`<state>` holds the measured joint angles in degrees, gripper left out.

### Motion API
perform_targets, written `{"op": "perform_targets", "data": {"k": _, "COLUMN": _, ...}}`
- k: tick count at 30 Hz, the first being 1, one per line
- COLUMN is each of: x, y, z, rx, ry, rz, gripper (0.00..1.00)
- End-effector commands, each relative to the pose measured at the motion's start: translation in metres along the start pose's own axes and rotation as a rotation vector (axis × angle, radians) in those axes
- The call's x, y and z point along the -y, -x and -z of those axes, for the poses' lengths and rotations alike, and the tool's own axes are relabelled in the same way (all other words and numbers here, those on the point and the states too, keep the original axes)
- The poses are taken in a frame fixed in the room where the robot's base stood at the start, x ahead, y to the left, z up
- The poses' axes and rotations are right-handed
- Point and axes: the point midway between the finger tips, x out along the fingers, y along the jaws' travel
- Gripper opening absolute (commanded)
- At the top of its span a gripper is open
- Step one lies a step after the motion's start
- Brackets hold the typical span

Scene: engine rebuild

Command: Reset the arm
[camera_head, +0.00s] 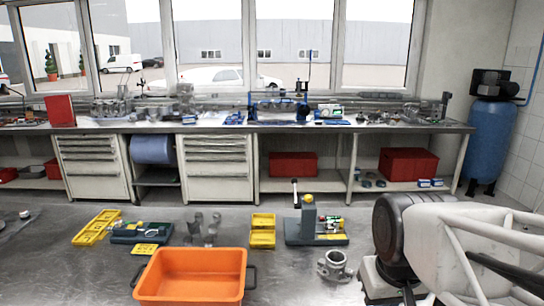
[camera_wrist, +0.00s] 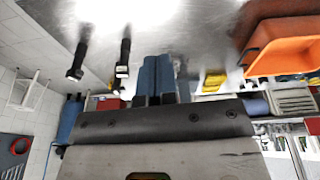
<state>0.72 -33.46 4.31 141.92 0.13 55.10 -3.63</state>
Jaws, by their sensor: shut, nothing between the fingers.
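My gripper (camera_wrist: 159,65) shows in the wrist view, its two blue-grey fingers side by side and shut with nothing between them. The fingers are seen against the metal workbench (camera_wrist: 190,20), and I cannot tell their height above it. In the head view my arm fills the lower right, and the fingers cannot be made out there.
An orange bin (camera_head: 190,272) stands on the metal bench (camera_head: 90,270). Behind it are yellow trays (camera_head: 262,230), a grey-green fixture (camera_head: 308,222) and grey metal parts (camera_head: 205,228). A grey cylindrical part (camera_head: 334,266) stands near my arm. Bare bench lies left of the bin.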

Motion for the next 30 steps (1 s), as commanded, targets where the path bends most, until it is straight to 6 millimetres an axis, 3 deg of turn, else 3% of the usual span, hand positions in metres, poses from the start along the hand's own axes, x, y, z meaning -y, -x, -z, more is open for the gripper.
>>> {"op": "perform_targets", "data": {"k": 3, "x": 0.001, "y": -0.005, "z": -0.018, "rx": -0.012, "ry": -0.038, "rz": -0.006, "gripper": 0.0}}
{"op": "perform_targets", "data": {"k": 9, "x": 0.001, "y": -0.009, "z": -0.03, "rx": -0.02, "ry": -0.068, "rz": -0.01, "gripper": 0.0}}
{"op": "perform_targets", "data": {"k": 30, "x": 0.001, "y": -0.009, "z": -0.03, "rx": -0.02, "ry": -0.069, "rz": -0.01, "gripper": 0.0}}
